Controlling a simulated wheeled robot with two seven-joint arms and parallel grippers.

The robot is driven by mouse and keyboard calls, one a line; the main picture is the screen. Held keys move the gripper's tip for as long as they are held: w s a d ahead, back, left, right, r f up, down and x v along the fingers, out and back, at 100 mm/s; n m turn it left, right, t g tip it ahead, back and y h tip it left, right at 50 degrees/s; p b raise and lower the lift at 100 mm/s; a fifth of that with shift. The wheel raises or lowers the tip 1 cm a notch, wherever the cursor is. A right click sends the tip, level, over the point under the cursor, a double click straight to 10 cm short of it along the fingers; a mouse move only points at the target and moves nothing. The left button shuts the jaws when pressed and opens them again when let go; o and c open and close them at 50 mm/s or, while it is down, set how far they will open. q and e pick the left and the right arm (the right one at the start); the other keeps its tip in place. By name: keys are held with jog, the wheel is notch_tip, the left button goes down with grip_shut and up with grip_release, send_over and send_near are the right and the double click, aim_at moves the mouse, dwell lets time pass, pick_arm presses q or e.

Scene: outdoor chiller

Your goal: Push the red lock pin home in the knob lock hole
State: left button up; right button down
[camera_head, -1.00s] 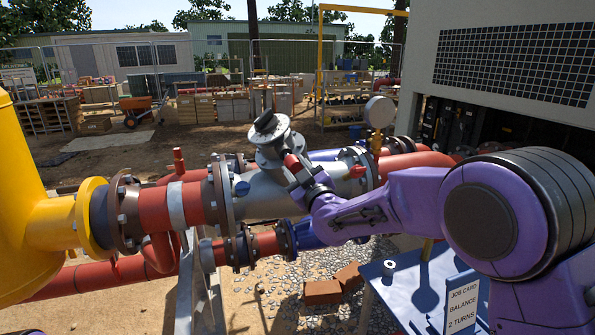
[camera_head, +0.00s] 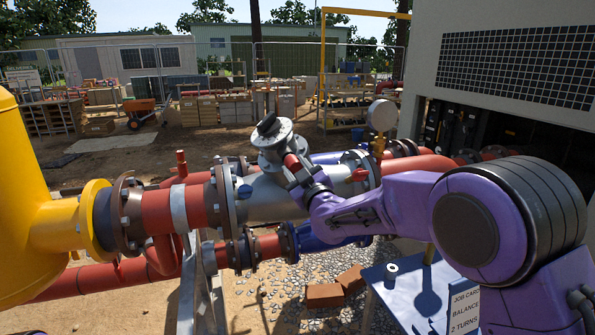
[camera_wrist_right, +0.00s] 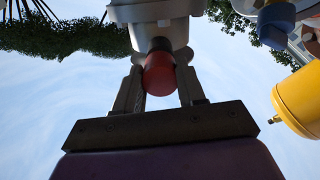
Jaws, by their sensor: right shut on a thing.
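The red lock pin (camera_wrist_right: 159,75) sits between the two fingers of my right gripper (camera_wrist_right: 159,88) in the right wrist view. Its dark inner end meets the grey valve body. The lock hole itself is hidden behind the pin. In the head view the pin's red end (camera_head: 292,162) shows at the side of the valve neck, with my right gripper (camera_head: 297,170) at it. My left gripper is not in view.
Red pipe (camera_head: 190,204) with bolted flanges runs left to a yellow vessel (camera_head: 20,200). A pressure gauge (camera_head: 382,115) stands right of the valve. A blue table (camera_head: 410,292) with a job card (camera_head: 464,312) is at the lower right.

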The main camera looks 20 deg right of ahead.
jog(key=shift+w, duration=0.2)
jog(key=shift+c, duration=0.5)
grip_release()
jog(key=shift+s+f, duration=0.1)
jog(key=shift+s, duration=0.15)
jog(key=a+b+v, duration=0.1)
jog(key=b+v, duration=0.2)
jog(key=v, duration=0.3)
jog(key=shift+s+d, duration=0.35)
jog(key=shift+d, duration=0.2)
